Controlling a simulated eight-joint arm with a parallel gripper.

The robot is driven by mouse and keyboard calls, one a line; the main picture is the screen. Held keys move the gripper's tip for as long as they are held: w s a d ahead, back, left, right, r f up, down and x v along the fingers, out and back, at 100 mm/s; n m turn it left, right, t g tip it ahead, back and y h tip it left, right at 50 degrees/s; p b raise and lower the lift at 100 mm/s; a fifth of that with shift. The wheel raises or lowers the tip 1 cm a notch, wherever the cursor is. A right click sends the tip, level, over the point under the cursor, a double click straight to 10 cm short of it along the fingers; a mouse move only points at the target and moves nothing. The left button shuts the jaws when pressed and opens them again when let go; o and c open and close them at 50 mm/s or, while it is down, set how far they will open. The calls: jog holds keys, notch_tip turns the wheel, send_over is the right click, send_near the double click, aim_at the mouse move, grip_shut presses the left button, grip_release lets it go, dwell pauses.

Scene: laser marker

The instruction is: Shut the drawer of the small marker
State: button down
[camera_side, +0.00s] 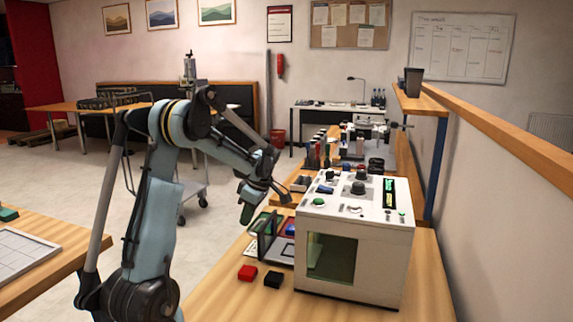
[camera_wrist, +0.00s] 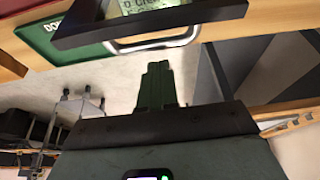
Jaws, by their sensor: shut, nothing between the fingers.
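The small marker (camera_side: 355,215) is a white box with knobs on top and a green-tinted window in front, standing on the wooden bench. Its drawer (camera_side: 268,238) sticks out from its left side, with a dark upright front panel standing clear of the body. In the wrist view, a dark panel (camera_wrist: 185,24) with a pale metal handle (camera_wrist: 155,43) shows at the top, likely the drawer front. My gripper (camera_side: 246,214) is shut and empty, left of and slightly above the drawer front. Its green fingers (camera_wrist: 158,75) point toward the handle, seemingly apart from it.
A green sign (camera_wrist: 62,42) lies beside the handle. Bottles and other items (camera_side: 325,150) stand behind the marker. The floor left of the bench is open.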

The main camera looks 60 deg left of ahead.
notch_tip(320, 180, up, 9)
jog(key=shift+w+d, duration=0.15)
jog(key=c, duration=1.8)
grip_release()
jog(key=shift+w+d+r, duration=0.1)
jog(key=shift+r, duration=0.2)
jog(key=shift+o, duration=1)
jog(key=shift+r, duration=0.15)
jog(key=shift+o, duration=1.2)
jog(key=shift+m, duration=0.3)
jog(key=shift+o, duration=1)
jog(key=shift+m+h, duration=0.3)
jog(key=shift+m, duration=0.3)
jog(key=f+m+t+h, duration=0.1)
jog(key=f+m, duration=0.2)
jog(key=m, duration=0.2)
jog(key=f+m+t+h, duration=0.1)
jog(key=f+m, duration=0.3)
jog(key=m, duration=0.1)
jog(key=w+f+m+t+h, duration=0.1)
jog(key=f+m+t, duration=0.1)
jog(key=m, duration=0.4)
jog(key=shift+d+f+h, duration=0.25)
jog(key=shift+f+h, duration=0.05)
jog(key=shift+f, duration=0.35)
